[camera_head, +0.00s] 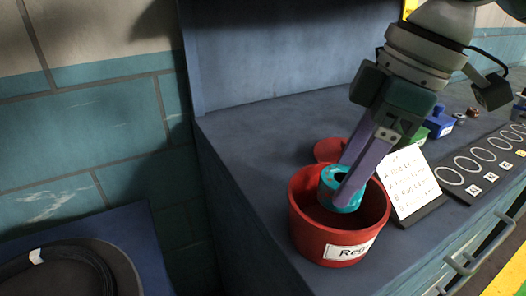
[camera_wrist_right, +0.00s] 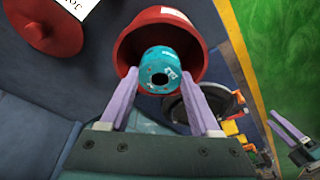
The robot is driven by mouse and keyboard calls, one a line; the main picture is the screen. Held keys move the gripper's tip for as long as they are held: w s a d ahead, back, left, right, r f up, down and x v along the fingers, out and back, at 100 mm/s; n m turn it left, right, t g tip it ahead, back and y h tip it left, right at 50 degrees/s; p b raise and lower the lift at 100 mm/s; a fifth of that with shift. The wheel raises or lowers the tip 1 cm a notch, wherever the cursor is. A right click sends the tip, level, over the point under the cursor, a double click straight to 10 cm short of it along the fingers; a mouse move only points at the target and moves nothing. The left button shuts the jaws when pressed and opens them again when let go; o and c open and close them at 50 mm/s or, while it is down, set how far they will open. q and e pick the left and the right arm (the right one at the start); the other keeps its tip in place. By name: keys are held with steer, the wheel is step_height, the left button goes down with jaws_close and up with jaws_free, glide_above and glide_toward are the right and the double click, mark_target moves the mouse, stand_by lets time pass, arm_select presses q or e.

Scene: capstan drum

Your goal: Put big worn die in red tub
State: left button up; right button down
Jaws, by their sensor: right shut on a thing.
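The big worn die is a teal, scuffed, ring-shaped piece (camera_head: 343,190) with a dark hole in its middle. My right gripper (camera_head: 352,186) is shut on it, with a purple finger on each side. The die is at the mouth of the red tub (camera_head: 312,232), partly below the rim in the head view. In the right wrist view, the die (camera_wrist_right: 160,75) shows in front of the tub's opening (camera_wrist_right: 145,25). The tub stands upright with a white label on its front. Purple fingers, apparently of my left gripper (camera_wrist_right: 284,130), show at the right edge of the wrist view.
A red lid-like disc (camera_head: 328,149) lies behind the tub. A white card with writing (camera_head: 408,184) leans just right of the tub. A dark board with white rings (camera_head: 480,162) and a blue box (camera_head: 440,122) are farther right. The bench top left of the tub is clear.

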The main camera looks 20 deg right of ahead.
steer(key=shift+s+d+x, duration=0.15)
steer(key=shift+x, duration=0.9)
steer(key=shift+s+d+x, duration=0.15)
steer(key=shift+d+x, duration=0.05)
steer(key=shift+x, duration=0.85)
steer(key=shift+s+d+x, duration=0.15)
steer(key=shift+x, duration=0.9)
steer(key=shift+f, duration=0.25)
steer(key=shift+c, duration=0.6)
jaws_free()
steer(key=v, duration=1.2)
steer(key=shift+p, duration=0.35)
steer(key=shift+d+r, duration=0.1)
